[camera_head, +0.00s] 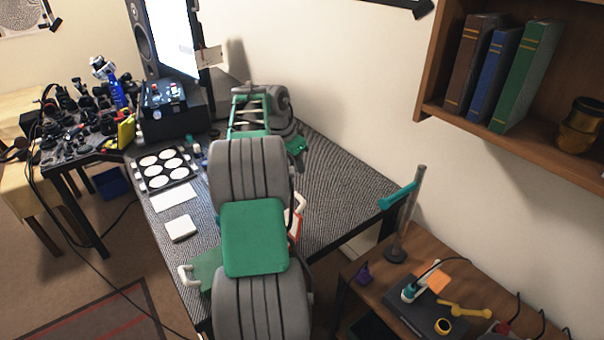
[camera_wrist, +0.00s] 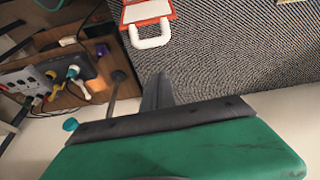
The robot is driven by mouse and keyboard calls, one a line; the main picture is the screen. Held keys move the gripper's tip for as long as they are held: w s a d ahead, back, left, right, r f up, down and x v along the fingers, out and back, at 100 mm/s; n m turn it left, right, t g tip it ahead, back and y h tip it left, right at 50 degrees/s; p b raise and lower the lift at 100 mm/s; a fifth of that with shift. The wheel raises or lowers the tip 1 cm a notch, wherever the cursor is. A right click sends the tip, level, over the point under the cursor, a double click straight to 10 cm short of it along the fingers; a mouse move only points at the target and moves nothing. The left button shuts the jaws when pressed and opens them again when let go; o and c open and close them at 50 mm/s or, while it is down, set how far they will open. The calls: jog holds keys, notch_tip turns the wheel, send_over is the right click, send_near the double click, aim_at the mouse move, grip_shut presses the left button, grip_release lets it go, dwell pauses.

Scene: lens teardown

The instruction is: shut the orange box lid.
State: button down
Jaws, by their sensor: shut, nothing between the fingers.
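The orange box (camera_wrist: 171,12) shows at the top of the wrist view, cut off by the frame edge. It has an orange-red rim around a pale panel, and a white handle (camera_wrist: 151,42) faces my gripper. In the head view only a sliver of the orange box (camera_head: 292,224) shows beside my arm, which hides the rest. I cannot tell how far its lid stands open. My gripper (camera_wrist: 157,78) is shut and empty in the wrist view, below the handle in the picture and apart from it. In the head view I cannot make out its fingertips.
The dark woven table mat (camera_head: 335,180) is clear at right. A lens tray (camera_head: 167,184), a white sheet (camera_head: 174,198) and a white block (camera_head: 181,229) lie at left. A side table (camera_head: 350,270) with a metal post (camera_head: 408,215) and cables stands at right.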

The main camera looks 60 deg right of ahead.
aim_at(293, 212)
notch_tip(293, 212, down, 9)
jog(key=p, duration=0.2)
jog(key=shift+s+d+f+m, duration=0.2)
jog(key=shift+s+d+m, duration=0.1)
jog(key=shift+s+d, duration=0.1)
jog(key=shift+a, duration=0.15)
